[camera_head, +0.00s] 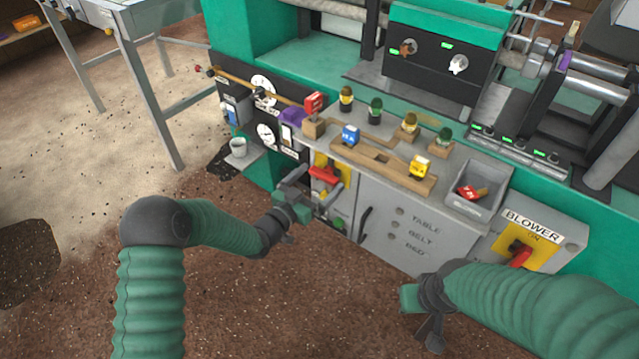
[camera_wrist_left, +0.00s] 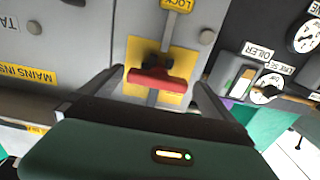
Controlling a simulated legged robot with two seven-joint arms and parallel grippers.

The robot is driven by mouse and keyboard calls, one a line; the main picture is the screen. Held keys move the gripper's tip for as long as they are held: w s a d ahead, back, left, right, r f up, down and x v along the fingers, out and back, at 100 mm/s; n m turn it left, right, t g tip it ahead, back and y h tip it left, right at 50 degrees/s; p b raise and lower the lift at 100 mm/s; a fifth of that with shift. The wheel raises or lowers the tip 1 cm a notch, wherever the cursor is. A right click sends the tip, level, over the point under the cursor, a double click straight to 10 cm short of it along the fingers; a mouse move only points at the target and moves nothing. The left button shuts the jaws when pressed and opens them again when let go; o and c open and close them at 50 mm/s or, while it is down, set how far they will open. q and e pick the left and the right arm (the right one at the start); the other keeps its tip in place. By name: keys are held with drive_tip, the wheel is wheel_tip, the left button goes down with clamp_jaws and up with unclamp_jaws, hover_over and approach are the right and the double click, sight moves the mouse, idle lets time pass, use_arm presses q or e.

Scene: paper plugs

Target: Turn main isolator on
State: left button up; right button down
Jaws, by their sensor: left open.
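The main isolator is a red handle (camera_head: 323,175) on a yellow plate (camera_head: 321,160), on the grey cabinet front in the head view. In the left wrist view the red handle (camera_wrist_left: 158,82) lies crosswise over the yellow plate (camera_wrist_left: 150,58), between my open fingers. My left gripper (camera_head: 312,187) is open and empty in front of the handle, partly covering the plate. I cannot tell whether a finger touches the handle. My right gripper (camera_head: 432,320) hangs low at the bottom right, away from the isolator; its jaws are not clear.
A blower box (camera_head: 535,237) with its own red handle (camera_head: 521,257) stands at the right. Coloured plugs and a wooden rack (camera_head: 383,164) sit on the ledge above. A gauge panel (camera_head: 262,110) is left of the isolator. The floor in front is clear.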

use_arm(q)
drive_tip(key=shift+w+d, duration=0.15)
drive_tip(key=shift+w, duration=0.05)
drive_tip(key=shift+d, duration=0.15)
drive_tip(key=shift+c, duration=0.4)
drive_tip(key=c, duration=1.9)
